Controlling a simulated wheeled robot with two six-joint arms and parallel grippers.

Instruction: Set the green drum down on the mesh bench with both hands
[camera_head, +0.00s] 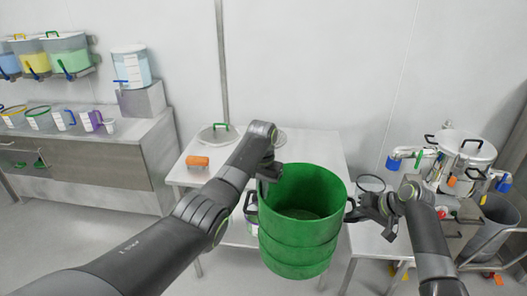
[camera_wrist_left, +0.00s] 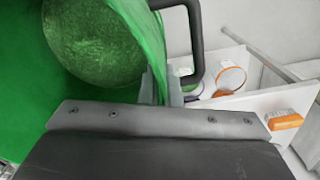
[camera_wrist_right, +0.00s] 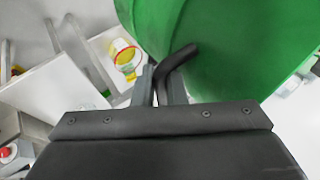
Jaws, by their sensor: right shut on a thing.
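The green drum (camera_head: 300,225) is upright and open-topped, with ribbed sides and black side handles. It appears in front of the pale bench (camera_head: 312,148) and covers part of it. I cannot make out mesh on the bench top. My left gripper (camera_head: 268,172) is at the drum's left rim. In the left wrist view its fingers (camera_wrist_left: 162,88) straddle the green wall beside the black handle (camera_wrist_left: 195,40), and how tightly they close is unclear. My right gripper (camera_head: 362,207) is shut on the drum's right handle (camera_wrist_right: 180,58). The drum's underside is hidden.
An orange brush (camera_head: 197,161) and a round lid with a green handle (camera_head: 217,134) lie on the bench's left part. A black-rimmed ring (camera_head: 371,183) lies right of the drum. A steel vessel (camera_head: 465,150) stands at right, with a grey bin (camera_head: 497,222) beside it.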

